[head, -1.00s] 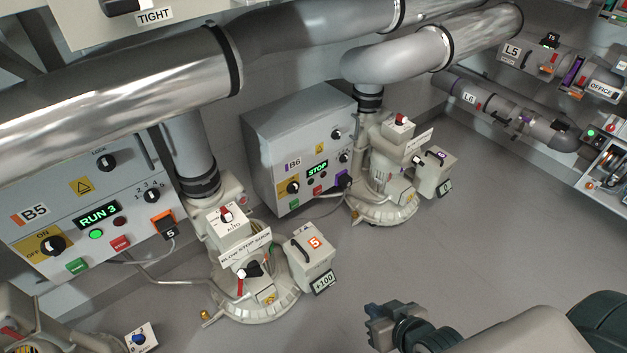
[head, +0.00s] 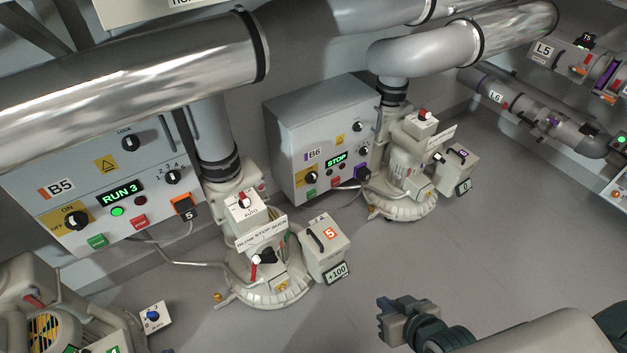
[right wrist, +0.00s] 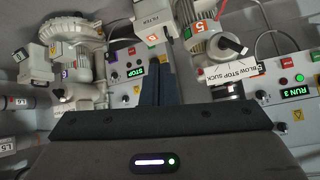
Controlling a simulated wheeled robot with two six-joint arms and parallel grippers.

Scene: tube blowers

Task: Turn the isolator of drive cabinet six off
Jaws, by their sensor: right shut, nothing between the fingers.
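Drive cabinet B6 (head: 285,120) is a grey box on the back wall, and its display (head: 337,160) reads STOP. Its isolator (head: 311,178) is a dark knob on a yellow plate at the panel's lower left. The knob's exact setting is too small to read. The cabinet's panel also shows upside down in the right wrist view (right wrist: 124,88). My right gripper (head: 384,322) is shut and empty, at the lower middle of the head view, in front of and well apart from the cabinet. Its closed fingers (right wrist: 158,85) point toward the machines. My left gripper is not in view.
Cabinet B5 (head: 90,165), showing RUN 3, stands to the left. A blower with a box marked 5 (head: 325,245) and the B6 blower (head: 405,200) stand on the floor. Large pipes (head: 130,85) run overhead. The floor (head: 480,260) at right is clear.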

